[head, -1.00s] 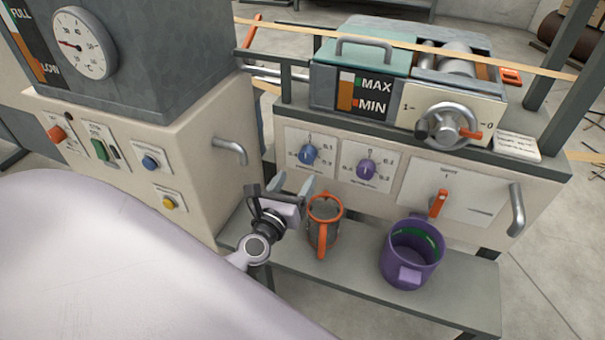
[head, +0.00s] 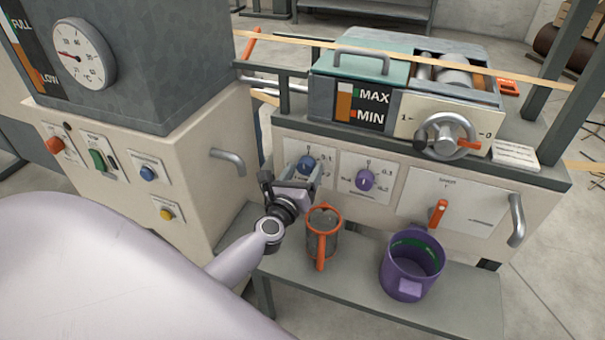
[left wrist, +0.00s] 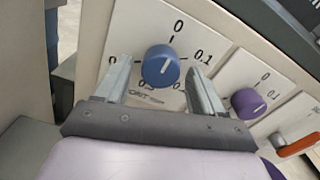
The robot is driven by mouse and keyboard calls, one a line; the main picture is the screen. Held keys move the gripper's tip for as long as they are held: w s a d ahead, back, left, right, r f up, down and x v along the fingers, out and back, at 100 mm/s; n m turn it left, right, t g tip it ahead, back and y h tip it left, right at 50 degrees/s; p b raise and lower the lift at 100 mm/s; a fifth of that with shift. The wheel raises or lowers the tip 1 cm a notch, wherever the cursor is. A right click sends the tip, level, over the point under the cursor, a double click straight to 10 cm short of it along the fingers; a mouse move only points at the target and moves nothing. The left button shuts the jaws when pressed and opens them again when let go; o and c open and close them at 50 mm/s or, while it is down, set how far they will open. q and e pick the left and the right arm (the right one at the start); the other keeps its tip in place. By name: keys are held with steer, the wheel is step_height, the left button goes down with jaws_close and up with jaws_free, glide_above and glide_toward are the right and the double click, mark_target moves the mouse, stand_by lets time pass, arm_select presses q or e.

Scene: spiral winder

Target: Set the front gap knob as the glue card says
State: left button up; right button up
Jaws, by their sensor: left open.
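The blue knob (head: 306,164) is on the left dial plate of the cream front panel, and it also shows in the left wrist view (left wrist: 161,66). The plate's caption is partly hidden and not clearly readable. My left gripper (head: 296,174) is open in front of this dial. In the left wrist view its fingers (left wrist: 158,78) stand on either side of the blue knob, apart from it as far as I can tell. A white card (head: 515,155) lies on the ledge at right; its print is too small to read. My right gripper is not in view.
A purple knob (head: 365,180) on a similar plate is close on the right. An orange lever (head: 438,213) is farther right. An orange-rimmed mug (head: 322,235) and a purple pot (head: 412,265) stand on the shelf below. A grey handle (head: 228,162) juts out at left.

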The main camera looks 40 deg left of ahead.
arm_select(q)
steer(key=c, duration=1.1)
steer(key=shift+o, duration=0.2)
steer(key=shift+m, duration=0.3)
